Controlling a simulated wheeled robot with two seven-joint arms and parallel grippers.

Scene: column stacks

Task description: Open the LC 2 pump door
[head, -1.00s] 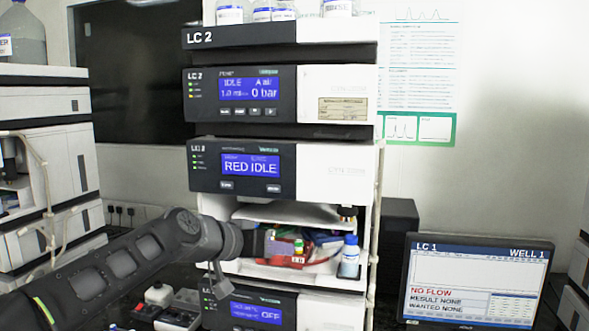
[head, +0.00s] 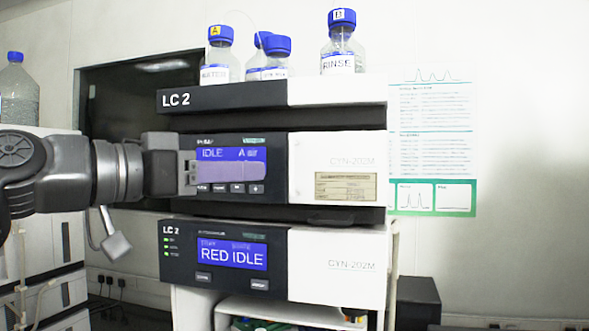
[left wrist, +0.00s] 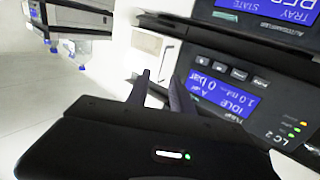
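The LC 2 pump is the module with the blue IDLE screen (head: 232,153), below the LC 2 top tray. Its white door (head: 345,150), with a beige label, is on the right and looks closed. It also shows in the left wrist view (left wrist: 176,28), which is rotated. My left gripper (head: 258,171) reaches in from the left across the pump's screen, short of the white door. In the left wrist view its two fingers (left wrist: 160,76) are apart with nothing seen between them, pointing toward the pump front. Contact cannot be told. My right gripper is not in view.
Bottles with blue caps (head: 275,58) stand on the LC 2 top tray (head: 220,98). The RED IDLE module (head: 345,262) is below the pump, above an open shelf. A poster (head: 432,140) hangs on the wall at right. The space in front of the white door looks clear.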

